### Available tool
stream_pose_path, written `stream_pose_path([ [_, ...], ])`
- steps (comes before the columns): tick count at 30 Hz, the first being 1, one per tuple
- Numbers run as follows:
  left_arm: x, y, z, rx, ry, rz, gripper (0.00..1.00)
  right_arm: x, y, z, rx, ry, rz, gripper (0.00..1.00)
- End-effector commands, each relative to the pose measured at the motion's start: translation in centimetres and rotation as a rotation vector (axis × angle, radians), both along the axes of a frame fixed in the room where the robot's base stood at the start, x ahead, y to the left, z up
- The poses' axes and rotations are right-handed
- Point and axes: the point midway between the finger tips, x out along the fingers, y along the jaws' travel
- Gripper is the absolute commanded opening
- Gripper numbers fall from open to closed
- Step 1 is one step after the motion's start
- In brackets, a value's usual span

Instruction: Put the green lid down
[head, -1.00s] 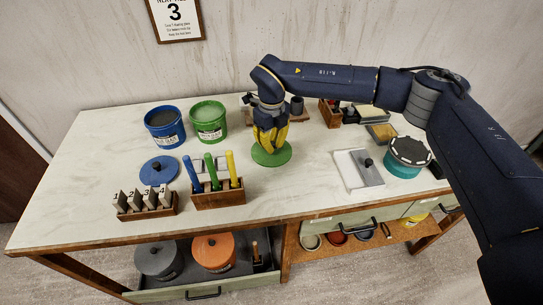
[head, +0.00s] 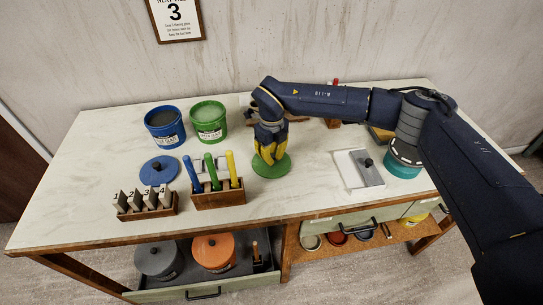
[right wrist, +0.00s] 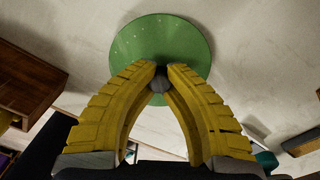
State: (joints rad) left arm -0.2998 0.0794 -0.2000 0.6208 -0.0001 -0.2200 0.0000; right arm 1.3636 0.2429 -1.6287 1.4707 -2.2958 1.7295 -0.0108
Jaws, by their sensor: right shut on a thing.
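The green lid (head: 271,167) is at the middle of the table, right of the brush holder. My right gripper (head: 268,150) points down over it with its yellow fingers. In the right wrist view, the fingers (right wrist: 161,72) are shut on the lid's small dark knob, and the green disc (right wrist: 160,35) spreads out beyond the fingertips. The lid is at or very near the table top; I cannot tell whether it touches. The open green bucket (head: 209,121) stands behind and to the left. My left gripper is not in view.
A blue bucket (head: 165,127) and a blue lid (head: 159,170) are on the left. A wooden holder (head: 218,197) with coloured handles stands close to the green lid. A white board (head: 359,169) with a grey trowel-like tool lies to the right. The table between is clear.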

Motion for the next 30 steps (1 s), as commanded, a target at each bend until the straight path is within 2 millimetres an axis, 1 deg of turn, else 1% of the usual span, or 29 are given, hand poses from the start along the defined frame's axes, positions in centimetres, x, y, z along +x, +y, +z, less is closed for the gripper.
stream_pose_path([
  [3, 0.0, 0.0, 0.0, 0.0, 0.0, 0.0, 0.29, 0.0, 0.0, -0.3, 0.0, 0.0, 0.0, 0.0],
  [4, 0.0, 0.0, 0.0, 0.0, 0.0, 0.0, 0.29, 0.0, 0.0, -0.2, 0.0, 0.0, 0.0, 0.12],
  [9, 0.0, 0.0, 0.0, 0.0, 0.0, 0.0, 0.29, 0.0, 0.0, -0.2, 0.0, 0.0, 0.0, 0.31],
  [16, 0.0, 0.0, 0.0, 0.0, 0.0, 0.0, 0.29, 0.0, 0.0, -0.2, 0.0, 0.0, 0.0, 0.31],
  [20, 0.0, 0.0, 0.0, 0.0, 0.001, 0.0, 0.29, 0.0, 0.0, 0.4, -0.001, -0.001, -0.001, 0.31],
  [23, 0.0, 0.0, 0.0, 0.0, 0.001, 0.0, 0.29, 0.1, 0.0, 1.5, 0.0, -0.001, -0.001, 0.31],
  [30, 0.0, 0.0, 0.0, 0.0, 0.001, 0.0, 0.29, 0.1, -0.1, 5.7, -0.001, -0.003, -0.001, 0.31],
])
